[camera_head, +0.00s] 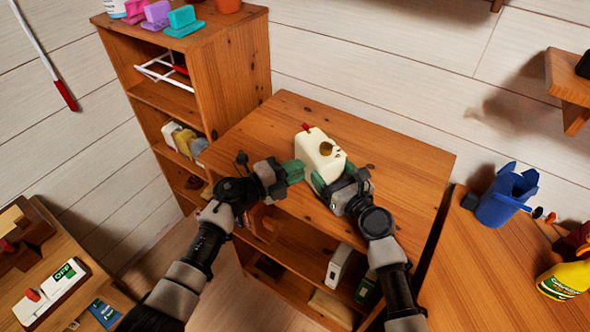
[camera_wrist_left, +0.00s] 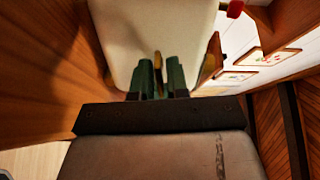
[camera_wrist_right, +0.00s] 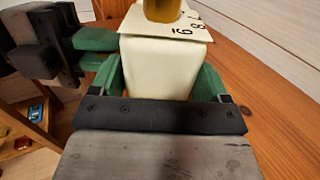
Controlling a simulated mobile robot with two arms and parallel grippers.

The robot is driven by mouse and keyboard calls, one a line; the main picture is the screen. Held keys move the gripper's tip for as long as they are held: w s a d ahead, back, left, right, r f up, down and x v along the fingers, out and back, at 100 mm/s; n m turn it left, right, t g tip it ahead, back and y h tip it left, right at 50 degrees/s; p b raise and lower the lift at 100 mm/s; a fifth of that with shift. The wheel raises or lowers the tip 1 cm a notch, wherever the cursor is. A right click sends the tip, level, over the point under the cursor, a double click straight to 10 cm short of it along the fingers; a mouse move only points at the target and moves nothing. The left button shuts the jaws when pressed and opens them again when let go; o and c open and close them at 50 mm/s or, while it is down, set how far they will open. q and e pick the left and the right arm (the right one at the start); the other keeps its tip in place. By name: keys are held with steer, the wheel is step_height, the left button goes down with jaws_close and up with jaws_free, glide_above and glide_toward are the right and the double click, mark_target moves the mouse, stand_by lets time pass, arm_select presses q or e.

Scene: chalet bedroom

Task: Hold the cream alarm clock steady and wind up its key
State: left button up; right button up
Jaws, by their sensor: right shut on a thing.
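The cream alarm clock (camera_head: 313,143) stands on the wooden cabinet top (camera_head: 390,145). It has a red part at its top edge and a brass-coloured part on its face side, where black numerals show in the right wrist view. My right gripper (camera_head: 328,186) is shut on the clock's cream body (camera_wrist_right: 165,68), one green finger on each side. My left gripper (camera_head: 297,172) is close beside the clock. Its green fingers (camera_wrist_left: 160,78) are a narrow gap apart in front of the cream back, with a brownish piece, perhaps the key (camera_wrist_left: 158,66), between them. Contact with that piece is unclear.
A taller shelf unit (camera_head: 232,65) stands behind at the left. Lower shelves under the cabinet top hold several items. A blue bin (camera_head: 507,195) and a yellow bottle (camera_head: 566,280) are on the right-hand surface. The cabinet top right of the clock is clear.

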arm_select(q)
jaws_close()
steer(key=shift+f+m, duration=0.1)
steer(key=shift+m, duration=1.4)
steer(key=shift+o, duration=1.8)
jaws_free()
